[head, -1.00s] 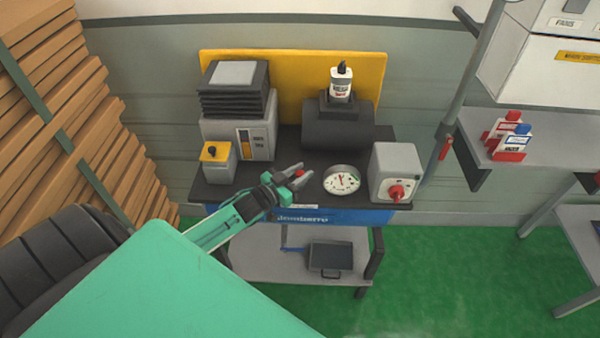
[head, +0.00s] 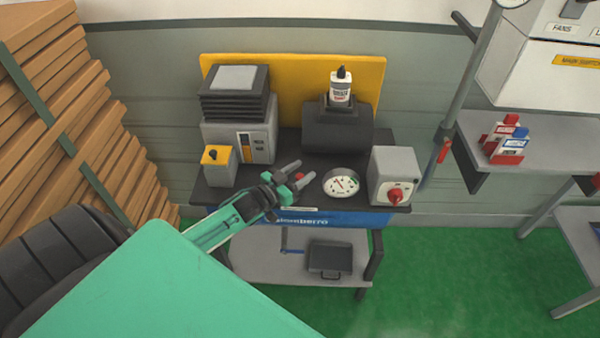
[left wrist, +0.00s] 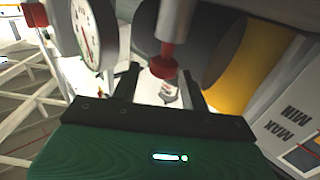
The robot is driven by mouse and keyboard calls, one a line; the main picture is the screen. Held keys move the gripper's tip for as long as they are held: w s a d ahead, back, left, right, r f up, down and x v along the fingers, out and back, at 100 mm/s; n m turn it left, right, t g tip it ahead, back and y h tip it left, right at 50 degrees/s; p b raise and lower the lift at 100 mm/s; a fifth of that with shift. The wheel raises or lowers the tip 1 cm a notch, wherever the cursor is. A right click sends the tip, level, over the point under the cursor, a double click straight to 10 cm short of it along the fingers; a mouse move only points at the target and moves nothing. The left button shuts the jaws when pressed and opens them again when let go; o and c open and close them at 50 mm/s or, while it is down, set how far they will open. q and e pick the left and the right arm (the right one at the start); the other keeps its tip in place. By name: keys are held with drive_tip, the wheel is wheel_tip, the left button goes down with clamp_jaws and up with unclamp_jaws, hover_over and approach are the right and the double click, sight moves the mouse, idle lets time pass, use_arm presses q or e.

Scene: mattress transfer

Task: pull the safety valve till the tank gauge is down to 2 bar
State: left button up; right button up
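The safety valve shows as a small red knob (head: 299,176) at the front of the dark bench top, with a red stem in the left wrist view (left wrist: 163,68). My left gripper (head: 303,171) is open, its two fingers on either side of the knob; I cannot tell whether they touch it. The round white tank gauge (head: 341,183) lies just right of the gripper. It also shows in the left wrist view (left wrist: 90,36). Its red needle points up and left; the numbers are too small to read. The dark grey tank (head: 335,137) is behind. My right gripper is not in view.
A grey box with a red rotary switch (head: 394,176) stands right of the gauge. A small yellow-topped box (head: 217,166) and a grey unit (head: 262,142) stand left. A bottle (head: 341,86) stands on the tank. A shelf (head: 545,135) is at right.

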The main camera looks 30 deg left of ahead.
use_arm(q)
drive_tip(key=shift+f, duration=0.1)
drive_tip(key=b+v, duration=0.3)
drive_tip(key=v, duration=1)
drive_tip(key=shift+s+a, duration=0.2)
drive_tip(key=shift+s, duration=0.15)
drive_tip(key=shift+d, duration=0.1)
